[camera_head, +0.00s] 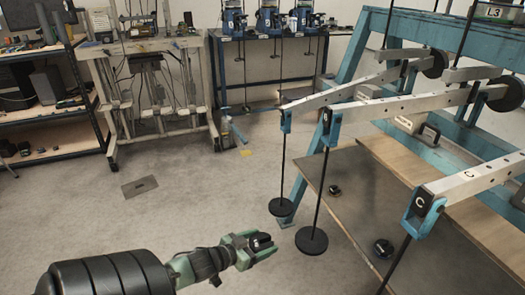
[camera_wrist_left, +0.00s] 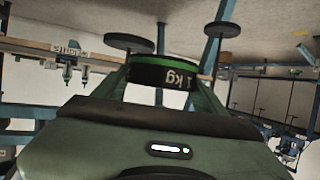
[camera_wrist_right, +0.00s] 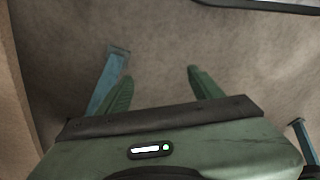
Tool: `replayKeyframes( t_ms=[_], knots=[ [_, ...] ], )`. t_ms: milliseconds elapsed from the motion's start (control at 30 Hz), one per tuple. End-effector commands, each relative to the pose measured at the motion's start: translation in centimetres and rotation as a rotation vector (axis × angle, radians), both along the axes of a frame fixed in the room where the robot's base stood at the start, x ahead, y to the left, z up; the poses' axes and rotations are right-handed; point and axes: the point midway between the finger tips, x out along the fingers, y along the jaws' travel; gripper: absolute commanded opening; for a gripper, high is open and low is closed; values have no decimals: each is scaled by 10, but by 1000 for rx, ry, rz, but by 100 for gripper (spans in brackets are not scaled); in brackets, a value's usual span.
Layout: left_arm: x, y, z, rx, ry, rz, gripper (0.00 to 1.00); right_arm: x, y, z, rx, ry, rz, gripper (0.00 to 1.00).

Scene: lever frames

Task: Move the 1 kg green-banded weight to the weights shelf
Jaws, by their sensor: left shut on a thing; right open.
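The 1 kg weight (camera_wrist_left: 163,75) is a short black cylinder with a green band, its "1 kg" label upside down in the left wrist view. My left gripper (camera_head: 260,243) is shut on it and holds it in front of the lever frame; in the head view the dark weight (camera_head: 261,241) shows between the fingers. My right gripper (camera_wrist_right: 160,76) is open and empty over bare floor in the right wrist view. It is not in the head view. A dark-blue shelf unit (camera_head: 55,157) with wooden boards stands at the left; I cannot tell whether it is the weights shelf.
The blue lever frame (camera_head: 345,58) fills the right, with levers, hanging rods and round hanger plates (camera_head: 312,241) close to my left gripper. Small dark objects (camera_head: 384,248) sit on its low grey board. A workbench (camera_head: 150,45) stands behind. The middle floor is clear.

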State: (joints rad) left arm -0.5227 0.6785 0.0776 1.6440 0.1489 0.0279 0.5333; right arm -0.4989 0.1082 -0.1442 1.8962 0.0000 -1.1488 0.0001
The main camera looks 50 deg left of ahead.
Motion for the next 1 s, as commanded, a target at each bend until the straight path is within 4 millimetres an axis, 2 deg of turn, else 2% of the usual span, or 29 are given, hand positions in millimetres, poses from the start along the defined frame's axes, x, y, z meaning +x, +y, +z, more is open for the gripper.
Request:
replayKeyframes(
  t_ms=[33,1000],
  knots=[
    [1,1,4,1,-8,-1,0,0,0,-1,0,0,0,66],
    [-21,10,4,1,-8,-1,0,-6,-1,-38,-2,14,5,66]
  ],
)
